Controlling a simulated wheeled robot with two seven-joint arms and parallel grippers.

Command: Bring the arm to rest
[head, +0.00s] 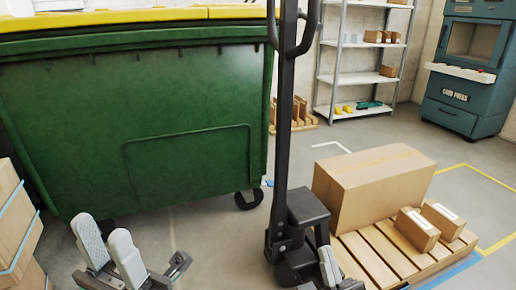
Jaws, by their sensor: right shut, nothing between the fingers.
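My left gripper (102,240) is at the lower left of the head view. Its two pale finger pads stand apart with a gap between them, and nothing is in the gap. My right gripper (329,267) is at the bottom edge, right of centre, in front of the pallet jack and the wooden pallet. Its fingers are shut and hold nothing. Most of my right arm is outside the view.
A green bin (190,110) with a yellow lid fills the back left. A dark pallet jack (286,130) stands mid-view. A pallet (375,258) holds a large carton (370,185) and small boxes (418,229). Stacked cartons (15,225) stand left. Shelving and a blue press (462,95) are behind.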

